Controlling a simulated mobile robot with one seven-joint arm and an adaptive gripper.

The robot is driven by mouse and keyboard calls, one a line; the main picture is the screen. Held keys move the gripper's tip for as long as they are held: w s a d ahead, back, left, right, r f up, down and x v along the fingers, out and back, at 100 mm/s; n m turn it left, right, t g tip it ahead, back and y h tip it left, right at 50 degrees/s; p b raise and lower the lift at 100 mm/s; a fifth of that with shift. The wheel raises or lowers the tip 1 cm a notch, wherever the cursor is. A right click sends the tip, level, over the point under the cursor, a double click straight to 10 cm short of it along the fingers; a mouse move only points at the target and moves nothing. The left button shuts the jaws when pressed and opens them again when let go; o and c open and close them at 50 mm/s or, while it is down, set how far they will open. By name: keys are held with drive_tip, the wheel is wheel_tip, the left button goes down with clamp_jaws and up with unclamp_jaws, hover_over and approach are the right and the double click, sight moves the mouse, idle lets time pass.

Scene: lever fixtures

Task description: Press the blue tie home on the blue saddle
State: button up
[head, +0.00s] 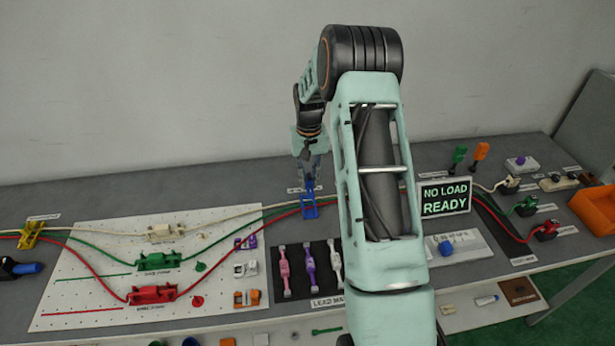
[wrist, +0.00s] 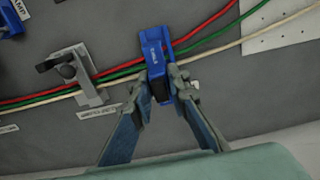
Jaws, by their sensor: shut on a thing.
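The blue saddle (head: 310,210) stands near the bench's back edge, with the red, green and cream cables running to it. My gripper (head: 308,172) points down right above it. In the wrist view the gripper (wrist: 164,80) has its two fingertips either side of a narrow blue piece with a dark end, which looks like the blue tie (wrist: 155,50); it is shut on it. The tie lies over the saddle and the cables pass at it. Tie and saddle overlap in the same blue, so I cannot tell whether they touch or how deep the tie sits.
A grey clamp fixture (wrist: 80,75) with a black handle stands beside the saddle, over the cables. A white pegboard (head: 100,235) with cream, green and red holders lies left. A "NO LOAD READY" sign (head: 445,197) stands right. A black mat (head: 305,280) with several ties lies in front.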

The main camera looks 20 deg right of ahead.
sight(309, 187)
drive_tip(key=shift+f+b, duration=1.2)
drive_tip(key=shift+f, duration=0.3)
drive_tip(key=shift+f, duration=0.15)
drive_tip(key=shift+f+b, duration=0.55)
drive_tip(key=shift+b, duration=0.15)
drive_tip(key=shift+f, duration=0.2)
drive_tip(key=shift+f+b, duration=0.5)
drive_tip(key=shift+f, duration=0.2)
idle(0.5)
drive_tip(key=shift+f+b, duration=0.5)
drive_tip(key=shift+b, duration=0.05)
